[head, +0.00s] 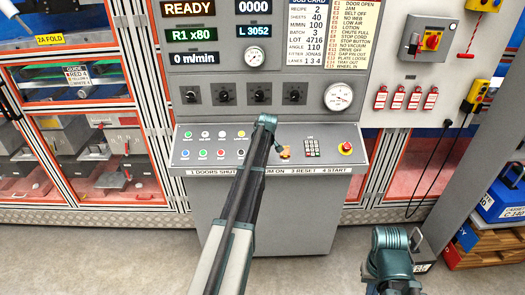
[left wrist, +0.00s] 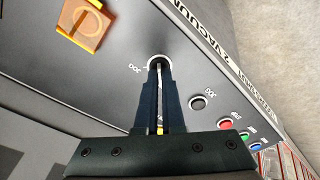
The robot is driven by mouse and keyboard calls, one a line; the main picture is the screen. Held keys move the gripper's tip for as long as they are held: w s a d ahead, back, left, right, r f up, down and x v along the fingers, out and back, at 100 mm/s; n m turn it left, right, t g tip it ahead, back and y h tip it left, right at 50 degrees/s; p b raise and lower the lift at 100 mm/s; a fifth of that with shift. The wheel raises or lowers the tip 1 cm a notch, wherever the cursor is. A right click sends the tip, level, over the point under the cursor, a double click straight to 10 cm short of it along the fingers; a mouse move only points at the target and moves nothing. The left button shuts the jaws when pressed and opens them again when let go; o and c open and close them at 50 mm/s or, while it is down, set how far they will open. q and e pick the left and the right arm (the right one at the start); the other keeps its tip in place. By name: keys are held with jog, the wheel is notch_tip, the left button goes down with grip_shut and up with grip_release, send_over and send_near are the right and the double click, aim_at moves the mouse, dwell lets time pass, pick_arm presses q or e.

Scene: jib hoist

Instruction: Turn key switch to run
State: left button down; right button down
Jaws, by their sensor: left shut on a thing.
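My left arm reaches over the console in the head view, with its gripper (head: 278,146) pointing down at the sloped button panel. In the left wrist view the two dark fingers of my left gripper (left wrist: 158,75) are close together, shut on the key switch (left wrist: 158,61). Only the switch's pale round collar and a thin strip between the fingers show. The key's angle and the run mark cannot be read. My right gripper (head: 415,243) is low at the right, away from the console; its jaws are not clear.
A black button (left wrist: 197,103) and coloured buttons are on the other side. In the head view a red stop button (head: 346,147) and a keypad (head: 312,147) lie to the right. Open floor lies in front.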

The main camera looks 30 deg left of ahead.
pick_arm(q)
jog(key=c, duration=1)
grip_release()
jog(key=p+v, duration=1.2)
jog(key=v, duration=0.2)
jog(key=shift+d+f, duration=0.1)
